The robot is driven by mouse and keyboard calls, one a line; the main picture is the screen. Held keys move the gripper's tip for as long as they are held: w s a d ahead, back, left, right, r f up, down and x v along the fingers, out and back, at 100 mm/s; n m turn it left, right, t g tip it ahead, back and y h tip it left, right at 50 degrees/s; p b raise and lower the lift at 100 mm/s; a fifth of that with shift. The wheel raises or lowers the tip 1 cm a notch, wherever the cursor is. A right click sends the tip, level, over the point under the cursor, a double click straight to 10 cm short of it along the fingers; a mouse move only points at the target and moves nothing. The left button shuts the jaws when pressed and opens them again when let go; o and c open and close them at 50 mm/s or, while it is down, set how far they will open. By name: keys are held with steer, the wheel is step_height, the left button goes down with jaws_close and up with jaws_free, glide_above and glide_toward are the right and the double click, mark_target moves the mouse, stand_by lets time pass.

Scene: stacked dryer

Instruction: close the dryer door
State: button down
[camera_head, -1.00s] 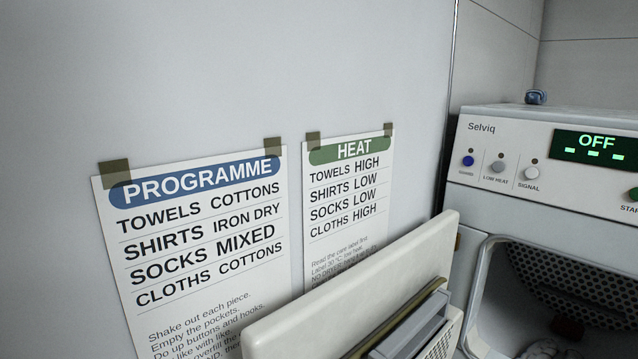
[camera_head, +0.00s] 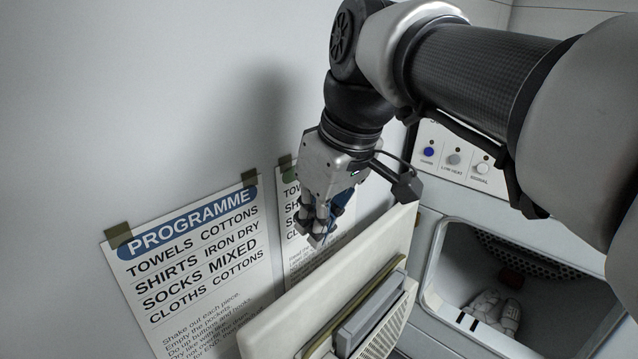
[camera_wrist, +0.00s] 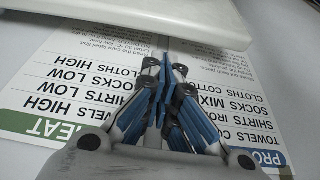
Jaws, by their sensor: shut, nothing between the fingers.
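The dryer door (camera_head: 300,308) stands swung open to the left, near the wall. Its inner side with a grey latch or filter housing (camera_head: 368,322) faces right. The dryer (camera_head: 425,230) is at the right, its drum opening (camera_head: 520,270) uncovered with light-coloured laundry (camera_head: 492,308) inside. My gripper (camera_head: 318,238) is shut and empty, pointing down between the wall and the door, just above and behind the door's top edge. In the wrist view the closed blue fingertips (camera_wrist: 165,65) point toward the door edge (camera_wrist: 170,15); I cannot see contact.
A PROGRAMME sheet (camera_head: 195,260) and a HEAT sheet (camera_head: 290,215) are taped to the wall close behind my gripper. My arm crosses above the dryer's front and hides part of its control panel (camera_head: 455,157).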

steer(key=shift+n, duration=0.3)
steer(key=x, duration=0.6)
steer(key=a+x, duration=0.1)
steer(key=x, duration=0.3)
steer(key=shift+w+r, duration=0.1)
steer(key=shift+r, duration=0.05)
